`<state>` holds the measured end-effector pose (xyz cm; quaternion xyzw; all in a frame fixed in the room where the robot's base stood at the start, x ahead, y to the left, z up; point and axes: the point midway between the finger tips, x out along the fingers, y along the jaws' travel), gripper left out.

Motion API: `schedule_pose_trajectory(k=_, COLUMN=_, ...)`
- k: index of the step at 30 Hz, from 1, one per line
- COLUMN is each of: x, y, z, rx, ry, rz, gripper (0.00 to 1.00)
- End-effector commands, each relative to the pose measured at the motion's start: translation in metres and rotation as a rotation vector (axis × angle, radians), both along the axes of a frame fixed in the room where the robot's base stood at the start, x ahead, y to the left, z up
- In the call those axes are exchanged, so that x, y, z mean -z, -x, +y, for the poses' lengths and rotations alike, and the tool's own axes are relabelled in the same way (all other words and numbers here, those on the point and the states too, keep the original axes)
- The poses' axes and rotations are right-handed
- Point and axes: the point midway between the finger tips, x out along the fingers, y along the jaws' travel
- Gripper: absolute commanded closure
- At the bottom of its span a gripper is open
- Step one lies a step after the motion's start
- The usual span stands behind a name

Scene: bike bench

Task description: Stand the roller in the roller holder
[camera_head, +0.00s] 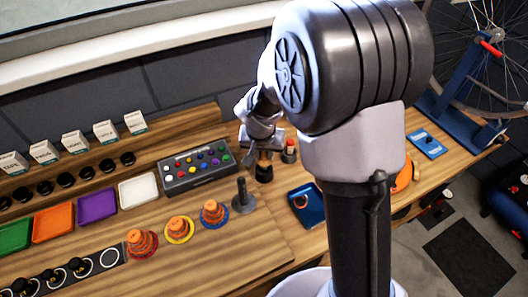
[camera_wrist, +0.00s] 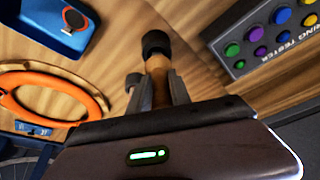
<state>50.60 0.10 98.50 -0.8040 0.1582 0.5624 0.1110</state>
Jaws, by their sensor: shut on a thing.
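The roller shows in the wrist view as a brown handle (camera_wrist: 158,72) with a dark, rounded black part (camera_wrist: 155,43) at its far end. My gripper (camera_wrist: 157,90) is shut on the brown handle, one finger on each side. In the head view my gripper (camera_head: 263,148) is low over the bench, and the black part (camera_head: 264,173) shows just below it. I cannot tell whether that part touches the bench or sits in something. A dark upright post on a round base (camera_head: 243,197) stands to the lower left. I cannot tell which thing is the roller holder.
A ring tester box (camera_head: 197,167) with coloured buttons lies left of my gripper. A red-capped bottle (camera_head: 289,152) stands close on the right. A blue tray (camera_head: 307,204) lies to the lower right. Orange stacked cones (camera_head: 214,213) stand at the front left. My arm hides part of the bench.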

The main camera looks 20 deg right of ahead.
Motion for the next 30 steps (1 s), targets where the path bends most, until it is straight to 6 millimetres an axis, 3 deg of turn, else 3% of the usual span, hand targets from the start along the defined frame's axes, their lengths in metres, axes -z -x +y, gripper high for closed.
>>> schedule_pose_trajectory(k=30, x=0.019, y=0.0, z=0.0, rx=0.0, ry=0.0, rz=-0.001, gripper=1.0)
